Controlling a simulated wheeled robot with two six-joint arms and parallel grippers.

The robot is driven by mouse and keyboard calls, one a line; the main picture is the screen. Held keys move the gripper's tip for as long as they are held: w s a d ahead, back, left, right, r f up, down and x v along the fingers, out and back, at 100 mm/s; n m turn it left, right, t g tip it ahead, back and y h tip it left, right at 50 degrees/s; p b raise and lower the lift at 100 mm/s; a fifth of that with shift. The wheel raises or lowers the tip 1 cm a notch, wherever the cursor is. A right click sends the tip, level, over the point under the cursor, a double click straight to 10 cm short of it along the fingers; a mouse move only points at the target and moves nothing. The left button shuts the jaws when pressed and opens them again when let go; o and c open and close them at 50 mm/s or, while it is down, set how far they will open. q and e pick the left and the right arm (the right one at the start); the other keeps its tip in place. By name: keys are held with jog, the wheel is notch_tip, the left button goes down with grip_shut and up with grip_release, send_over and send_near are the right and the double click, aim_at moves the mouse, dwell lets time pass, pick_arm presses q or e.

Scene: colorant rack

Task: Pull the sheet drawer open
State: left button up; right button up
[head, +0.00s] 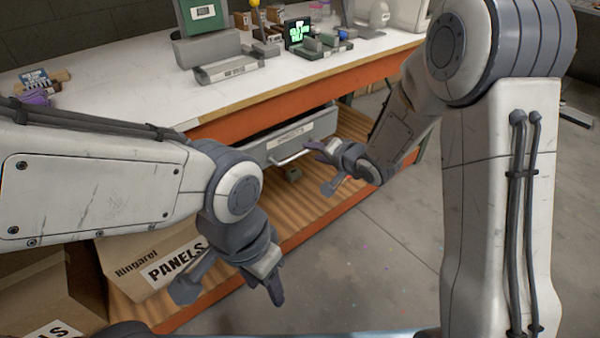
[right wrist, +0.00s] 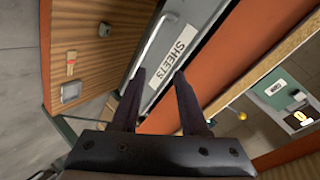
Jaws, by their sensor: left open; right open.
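The sheet drawer (head: 262,150) is a grey drawer under the workbench top, with a white label that reads SHEETS in the right wrist view (right wrist: 172,55). Its pale bar handle (head: 290,156) runs along the front, and also shows in the right wrist view (right wrist: 152,42). I cannot tell whether the drawer is fully closed. My right gripper (head: 318,168) is open, by the right end of the handle in the head view. In the right wrist view its fingers (right wrist: 160,72) point at the drawer front, with nothing between them. My left gripper (head: 228,298) is open and empty, low in front of the shelf.
The white workbench top (head: 130,110) with an orange edge is above the drawer. Small machines and blocks (head: 235,68) stand on it. A corrugated lower shelf (head: 300,215) holds a cardboard PANELS box (head: 130,265) at left. Grey floor (head: 370,270) is open at front right.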

aim_at(301, 154)
notch_tip(301, 154, down, 7)
jog(key=w+d+m+t+y+b, duration=0.2)
jog(key=w+m+y+b, duration=0.1)
jog(key=m+b, duration=0.1)
jog(key=b+x, duration=0.2)
jog(key=x, duration=0.8)
jog(key=shift+s, duration=0.1)
pick_arm(q)
notch_tip(301, 154, down, 9)
jog(key=shift+r, duration=0.1)
pick_arm(e)
grip_shut()
dwell(0.3)
